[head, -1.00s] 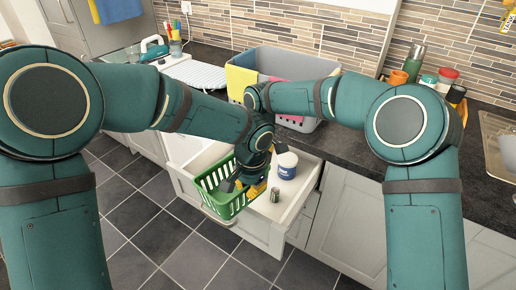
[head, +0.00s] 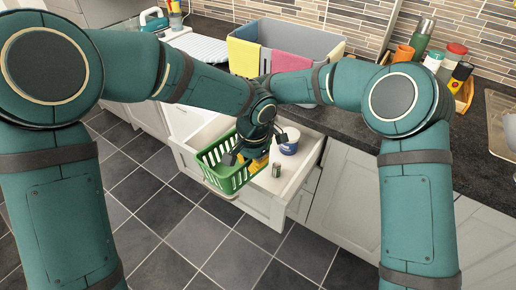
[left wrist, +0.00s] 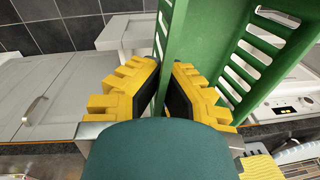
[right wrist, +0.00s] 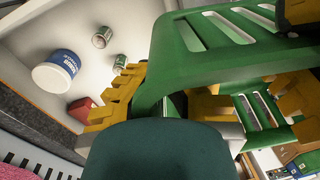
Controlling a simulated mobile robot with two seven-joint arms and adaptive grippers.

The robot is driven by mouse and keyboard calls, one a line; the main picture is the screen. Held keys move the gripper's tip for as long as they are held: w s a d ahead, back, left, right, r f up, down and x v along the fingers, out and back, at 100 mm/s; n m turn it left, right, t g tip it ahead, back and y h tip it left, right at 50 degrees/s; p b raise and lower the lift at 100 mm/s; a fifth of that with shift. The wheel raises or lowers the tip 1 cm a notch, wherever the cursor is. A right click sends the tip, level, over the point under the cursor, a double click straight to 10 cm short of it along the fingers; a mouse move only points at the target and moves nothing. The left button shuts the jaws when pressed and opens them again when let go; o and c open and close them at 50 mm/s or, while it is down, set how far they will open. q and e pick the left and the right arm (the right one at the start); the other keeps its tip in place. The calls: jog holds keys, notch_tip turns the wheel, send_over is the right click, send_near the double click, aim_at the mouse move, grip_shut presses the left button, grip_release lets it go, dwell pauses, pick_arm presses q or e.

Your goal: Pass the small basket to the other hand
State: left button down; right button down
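The small green slatted basket (head: 212,160) is held over the open drawer's left part. It fills much of the left wrist view (left wrist: 210,40) and the right wrist view (right wrist: 200,60). My left gripper (head: 258,163) reaches down over the basket from above; in the left wrist view its yellow fingers (left wrist: 165,75) are closed on either side of a green wall. In the right wrist view my right gripper's yellow fingers (right wrist: 168,88) are close together on either side of the rim. The right gripper is mostly hidden behind the left wrist in the head view.
The open white drawer (head: 262,205) holds a blue-and-white tub (head: 289,146), a small can (head: 276,170) and, in the right wrist view, a red item (right wrist: 82,108). A grey crate with cloths (head: 300,40) stands on the dark worktop behind my arms. The tiled floor in front is clear.

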pick_arm(q)
jog(key=c, duration=1.1)
grip_release()
jog(key=shift+w, duration=0.1)
jog(key=shift+o, duration=0.2)
jog(key=shift+r, duration=0.1)
notch_tip(320, 180, up, 8)
jog(key=s+a+f+n+g+h, duration=0.1)
jog(key=s+f+n+g+h, duration=0.25)
jog(key=s+f, duration=1.3)
jog(key=w+a+f+n+t, duration=0.1)
jog(key=a+f+n+t, duration=0.1)
jog(key=f, duration=0.5)
jog(key=w+a+f+n+t+h, duration=0.1)
jog(key=a+f+n+t, duration=0.1)
jog(key=f+n, duration=0.2)
notch_tip(320, 180, down, 4)
jog(key=shift+r, duration=0.2)
jog(key=shift+a+t, duration=0.1)
jog(key=shift+t, duration=0.15)
